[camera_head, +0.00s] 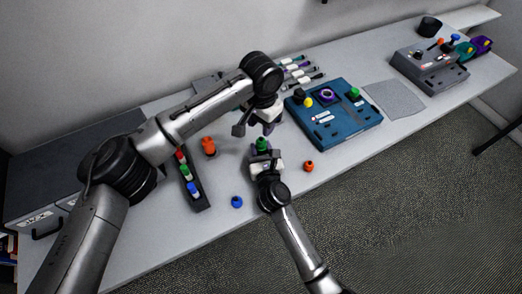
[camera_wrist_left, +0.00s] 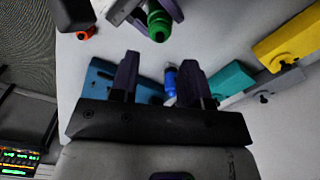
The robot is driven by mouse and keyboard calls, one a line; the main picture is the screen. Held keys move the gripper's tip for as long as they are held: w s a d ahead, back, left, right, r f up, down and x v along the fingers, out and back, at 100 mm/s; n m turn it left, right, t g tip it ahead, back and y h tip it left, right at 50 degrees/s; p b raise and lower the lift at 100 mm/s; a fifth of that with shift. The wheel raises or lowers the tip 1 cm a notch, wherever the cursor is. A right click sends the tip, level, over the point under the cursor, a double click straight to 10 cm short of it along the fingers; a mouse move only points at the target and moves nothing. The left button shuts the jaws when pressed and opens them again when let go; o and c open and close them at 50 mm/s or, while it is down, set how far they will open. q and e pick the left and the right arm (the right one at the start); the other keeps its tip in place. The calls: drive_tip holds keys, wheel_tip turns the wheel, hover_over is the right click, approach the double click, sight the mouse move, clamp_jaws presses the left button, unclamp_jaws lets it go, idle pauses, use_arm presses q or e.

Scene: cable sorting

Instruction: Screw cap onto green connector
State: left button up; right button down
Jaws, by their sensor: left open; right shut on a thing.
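My right gripper (camera_head: 261,158) is shut on a green piece (camera_head: 262,143) and holds it above the table. I cannot tell whether this piece is the cap or the connector. It also shows at the top of the left wrist view (camera_wrist_left: 158,24), between the right gripper's dark fingers. My left gripper (camera_head: 254,127) is just behind and above it in the head view. In the left wrist view its two purple fingers (camera_wrist_left: 160,68) are apart, with nothing visibly gripped. Another green piece (camera_head: 185,172) stands in the dark rack (camera_head: 201,204), between a red one and a blue one.
A blue cap (camera_head: 237,202) and an orange cap (camera_head: 308,166) lie near the front edge. An orange-red piece (camera_head: 208,146) stands beside the rack. A blue panel (camera_head: 345,131) lies to the right, and a grey box (camera_head: 430,72) farther right. Dark cable ends lie at the back.

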sight(262, 138)
use_arm(q)
drive_tip(key=shift+f, duration=0.1)
drive_tip(key=shift+f, duration=3.9)
drive_tip(key=shift+c, duration=0.3)
drive_tip(key=c, duration=0.7)
drive_tip(key=o, duration=1.1)
drive_tip(key=shift+d, duration=0.1)
wheel_tip(262, 138, up, 12)
drive_tip(key=shift+r, duration=0.1)
drive_tip(key=shift+a, duration=0.2)
use_arm(e)
drive_tip(key=c, duration=0.6)
unclamp_jaws()
drive_tip(key=shift+c, duration=0.2)
